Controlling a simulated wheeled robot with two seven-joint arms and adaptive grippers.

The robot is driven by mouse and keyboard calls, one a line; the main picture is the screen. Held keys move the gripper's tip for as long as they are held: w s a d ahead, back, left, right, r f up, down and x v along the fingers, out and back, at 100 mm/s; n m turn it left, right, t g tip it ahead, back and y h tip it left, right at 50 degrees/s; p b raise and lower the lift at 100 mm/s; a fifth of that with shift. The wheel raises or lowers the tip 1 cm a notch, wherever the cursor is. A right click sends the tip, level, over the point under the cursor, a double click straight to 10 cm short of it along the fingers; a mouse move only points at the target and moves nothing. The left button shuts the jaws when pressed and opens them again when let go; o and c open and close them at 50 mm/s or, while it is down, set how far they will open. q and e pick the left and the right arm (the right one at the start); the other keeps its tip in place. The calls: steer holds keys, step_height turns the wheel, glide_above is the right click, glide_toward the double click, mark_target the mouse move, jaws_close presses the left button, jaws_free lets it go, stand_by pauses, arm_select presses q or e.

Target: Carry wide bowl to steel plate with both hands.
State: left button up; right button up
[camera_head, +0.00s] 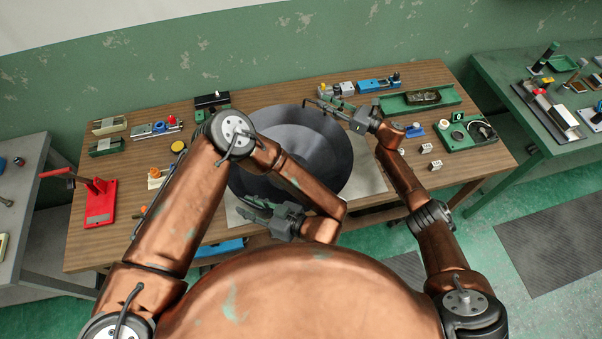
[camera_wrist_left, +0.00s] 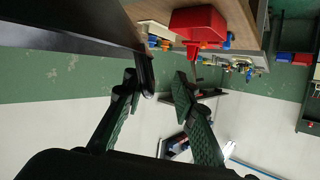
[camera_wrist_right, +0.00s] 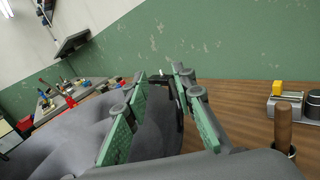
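The wide bowl (camera_head: 320,150) is large, dark grey and round, in the middle of the head view. It also shows in the left wrist view (camera_wrist_left: 70,32) and the right wrist view (camera_wrist_right: 75,140). The pale steel plate (camera_head: 372,183) shows beneath it at the right and front; I cannot tell whether the bowl touches it. My left gripper (camera_head: 254,207) is at the bowl's near left rim, fingers apart (camera_wrist_left: 155,80), the rim edge close to one finger. My right gripper (camera_head: 330,106) is at the far rim, fingers apart (camera_wrist_right: 160,75) with a dark edge between them.
A red press (camera_head: 99,200) stands at the table's left. A green tray (camera_head: 420,100) and a green fixture (camera_head: 467,134) are at the right. Small white blocks (camera_head: 430,156) lie right of the plate. Small tools line the back edge. A green side table (camera_head: 500,75) stands further right.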

steer(key=shift+w+a+f, duration=0.1)
steer(key=shift+w+f, duration=0.1)
steer(key=shift+w, duration=0.05)
steer(key=shift+w+f, duration=0.1)
arm_select(q)
steer(key=v, duration=1.2)
arm_select(e)
steer(key=v, duration=1.2)
arm_select(q)
steer(key=shift+w+f, duration=0.1)
